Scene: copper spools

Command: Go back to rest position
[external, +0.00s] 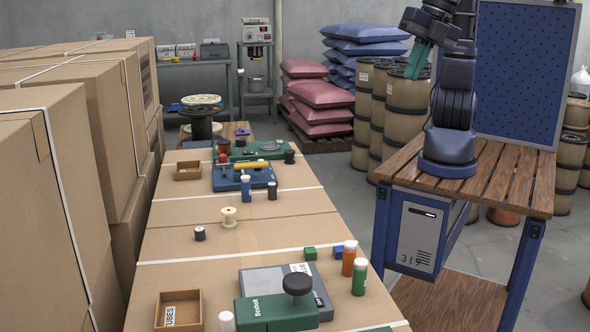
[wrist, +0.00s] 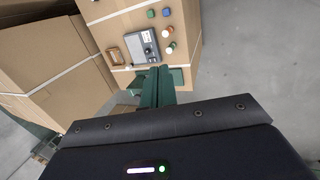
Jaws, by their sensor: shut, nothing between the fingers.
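My gripper (external: 418,60) is raised high above the wooden-topped cart that carries my arm, at the upper right of the external view. Its green fingers are together and hold nothing. They point down and to the left, well clear of the cardboard-covered table (external: 270,235). In the wrist view my gripper (wrist: 157,84) also shows with its fingers closed, and the table's end with a grey and green device (wrist: 143,46) lies beyond them.
Spools (external: 229,217), bottles (external: 359,276), a small wooden tray (external: 179,309) and devices stand on the table. Tall cardboard boxes (external: 45,190) line the left. Barrels (external: 406,105) and a blue perforated panel (external: 527,75) stand near my arm. Open floor separates table and cart.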

